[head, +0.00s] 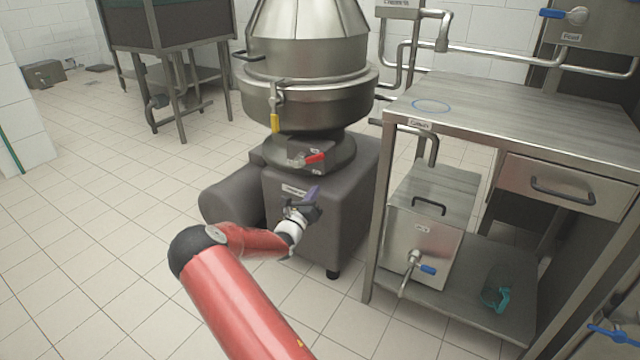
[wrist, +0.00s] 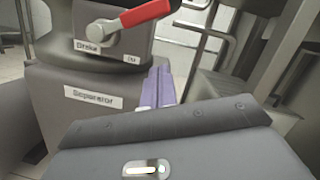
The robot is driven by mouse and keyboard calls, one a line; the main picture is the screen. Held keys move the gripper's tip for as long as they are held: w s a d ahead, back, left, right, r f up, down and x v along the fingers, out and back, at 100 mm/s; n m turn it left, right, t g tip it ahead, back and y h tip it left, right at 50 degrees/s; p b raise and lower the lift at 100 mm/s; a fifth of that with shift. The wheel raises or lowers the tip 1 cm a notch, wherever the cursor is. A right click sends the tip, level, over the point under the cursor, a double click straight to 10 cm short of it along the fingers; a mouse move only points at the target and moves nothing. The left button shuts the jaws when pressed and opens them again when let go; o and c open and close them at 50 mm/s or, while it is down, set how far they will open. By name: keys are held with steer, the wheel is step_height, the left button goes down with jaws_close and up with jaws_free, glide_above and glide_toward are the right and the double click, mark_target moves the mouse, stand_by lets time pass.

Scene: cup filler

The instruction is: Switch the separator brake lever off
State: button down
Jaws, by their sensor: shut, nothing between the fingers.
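The separator (head: 309,60) is a large metal drum on a dark grey base. Its brake lever (head: 315,158) has a red handle pointing right, slightly upward, from a small grey box below the drum. In the wrist view the lever (wrist: 146,13) runs from a metal pivot up to the right. A "Brake" label (wrist: 88,46) is below the pivot, and a small label (wrist: 132,58), hard to read, is at the box's lower right. My gripper (head: 314,191), with purple fingers, is shut and empty in front of the base, below the lever and apart from it. The fingers (wrist: 158,82) also show in the wrist view.
A steel table (head: 500,105) with a drawer stands at the right. A metal box (head: 425,238) with a blue-handled tap and a teal jug (head: 497,290) are on its lower shelf. A yellow-handled valve (head: 275,115) hangs above the brake box.

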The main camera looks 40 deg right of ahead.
steer(key=shift+v, duration=2.1)
steer(key=s+a+r+m+g+y, duration=0.25)
steer(key=s+r+m+g, duration=0.2)
steer(key=s+m, duration=0.45)
steer(key=s+a+r+m+g+y, duration=0.1)
steer(key=s+r+m+g+y, duration=0.25)
steer(key=s+m+g, duration=0.4)
steer(key=s+a+r+m+t+y, duration=0.2)
steer(key=s+a, duration=0.4)
steer(key=a, duration=0.3)
steer(key=s+a+r+m+t+y, duration=0.3)
steer(key=s+a+m+y, duration=0.3)
steer(key=a, duration=0.3)
steer(key=s+a+r+m+t+y, duration=0.3)
steer(key=s+a+r+m+y, duration=0.1)
steer(key=s+a, duration=0.3)
steer(key=a+r, duration=0.1)
steer(key=a, duration=0.1)
steer(key=shift+a, duration=0.4)
